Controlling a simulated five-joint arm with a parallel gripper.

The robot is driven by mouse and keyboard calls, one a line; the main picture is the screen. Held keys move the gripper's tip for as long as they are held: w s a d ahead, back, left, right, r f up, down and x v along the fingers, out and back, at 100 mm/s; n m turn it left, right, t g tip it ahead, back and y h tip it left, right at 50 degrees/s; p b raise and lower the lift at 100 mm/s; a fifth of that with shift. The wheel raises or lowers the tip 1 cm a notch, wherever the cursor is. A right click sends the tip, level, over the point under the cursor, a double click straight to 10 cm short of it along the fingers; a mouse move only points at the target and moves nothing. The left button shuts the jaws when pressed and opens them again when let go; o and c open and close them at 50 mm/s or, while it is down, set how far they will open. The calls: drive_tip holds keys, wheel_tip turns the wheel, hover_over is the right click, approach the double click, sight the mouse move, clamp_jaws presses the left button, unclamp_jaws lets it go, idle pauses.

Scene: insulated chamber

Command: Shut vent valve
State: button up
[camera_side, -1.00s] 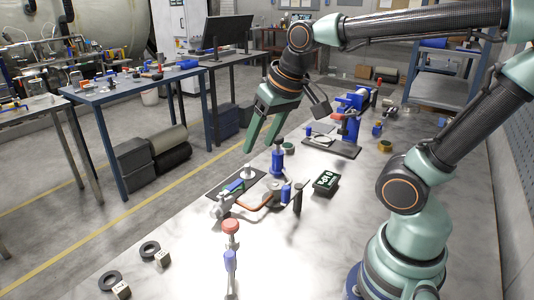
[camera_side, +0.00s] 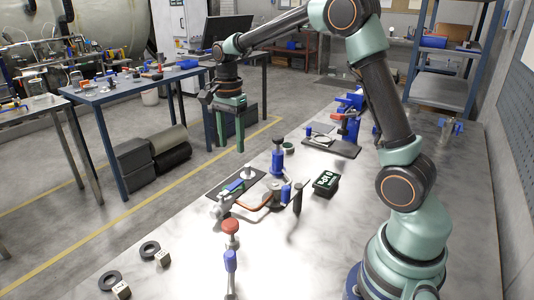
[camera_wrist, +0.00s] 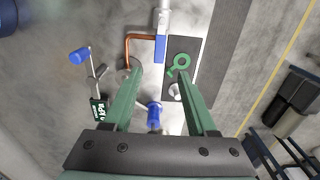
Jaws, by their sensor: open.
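My gripper (camera_side: 230,148) is open and empty, pointing straight down above the left edge of the bench. Its green fingers also frame the wrist view (camera_wrist: 158,75). Below stands a pipe assembly with a bent copper pipe (camera_side: 250,206) and a silver fitting (camera_side: 221,207). In the wrist view, a blue lever (camera_wrist: 160,48) lies along the silver pipe beside the copper pipe (camera_wrist: 140,37). A green ring-ended piece (camera_wrist: 180,64) lies on a dark plate, right of the lever. A blue-bodied fitting (camera_side: 278,163) stands behind the assembly. I cannot tell which part is the vent valve.
A black box with green lettering (camera_side: 326,182) sits right of the assembly. Two black rings (camera_side: 110,280) and small blocks lie at the front left. A blue clamp-like device (camera_side: 345,115) stands farther back. The bench front is mostly clear.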

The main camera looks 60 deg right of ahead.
sight(235, 184)
wheel_tip(235, 184, down, 12)
drive_tip(key=shift+r, duration=0.2)
idle(0.4)
clamp_jaws()
idle(1.2)
